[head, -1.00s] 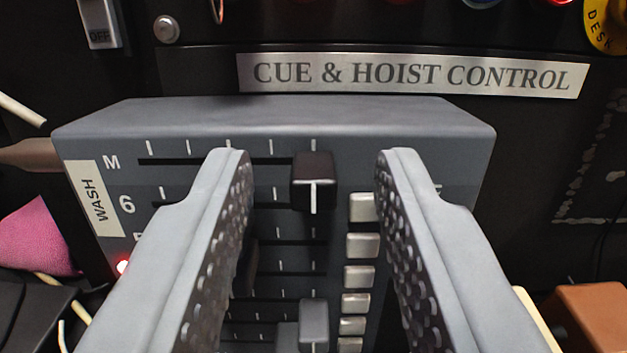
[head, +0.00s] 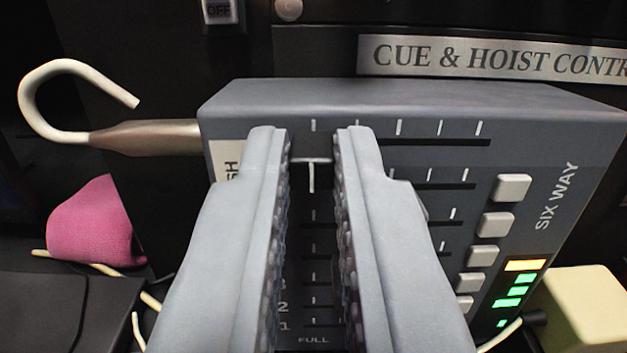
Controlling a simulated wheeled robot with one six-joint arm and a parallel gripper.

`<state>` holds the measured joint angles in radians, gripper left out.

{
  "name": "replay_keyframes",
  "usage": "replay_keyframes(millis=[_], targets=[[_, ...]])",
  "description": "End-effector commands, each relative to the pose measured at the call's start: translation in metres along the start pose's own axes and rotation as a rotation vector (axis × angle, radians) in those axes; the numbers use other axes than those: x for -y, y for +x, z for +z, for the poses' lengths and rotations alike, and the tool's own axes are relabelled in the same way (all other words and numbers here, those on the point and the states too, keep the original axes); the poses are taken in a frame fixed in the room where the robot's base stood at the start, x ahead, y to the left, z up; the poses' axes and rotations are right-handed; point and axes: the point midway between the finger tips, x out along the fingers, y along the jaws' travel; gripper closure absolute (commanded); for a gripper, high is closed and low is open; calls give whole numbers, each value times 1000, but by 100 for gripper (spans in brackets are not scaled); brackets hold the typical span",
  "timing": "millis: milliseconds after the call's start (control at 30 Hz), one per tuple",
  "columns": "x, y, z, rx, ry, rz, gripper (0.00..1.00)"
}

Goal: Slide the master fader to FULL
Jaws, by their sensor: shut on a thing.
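The master fader (head: 312,176) is a dark cap with a white line, on the top slot of the grey desk (head: 400,98). It stands at the left end of its slot, under the leftmost tick mark. The word FULL (head: 313,340) is printed below the left ends of the slots. My gripper (head: 311,150) is shut on the fader cap, one finger on each side. The fingers hide the M label and the left parts of the lower slots. The slot to the right of the fingers is empty.
White square buttons (head: 513,187) run down the desk's right side, beside a lit amber and green ladder (head: 525,265). A white hook (head: 70,75) and a pink cloth (head: 92,228) are at the left. A CUE & HOIST CONTROL plate (head: 490,58) is behind.

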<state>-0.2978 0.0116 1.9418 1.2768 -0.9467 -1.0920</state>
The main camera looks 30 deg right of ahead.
Motion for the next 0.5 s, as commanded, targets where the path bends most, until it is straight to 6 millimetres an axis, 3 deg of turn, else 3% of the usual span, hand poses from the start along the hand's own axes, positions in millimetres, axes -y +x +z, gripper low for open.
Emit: replay_keyframes(millis=[267, 300, 400, 500], targets=[[4, 0, -1, -1, 0, -4, 100], [4, 0, -1, -1, -1, -4, 85], [4, 0, 0, 0, -1, -4, 65], [4, 0, 0, 0, -1, -3, 65]])
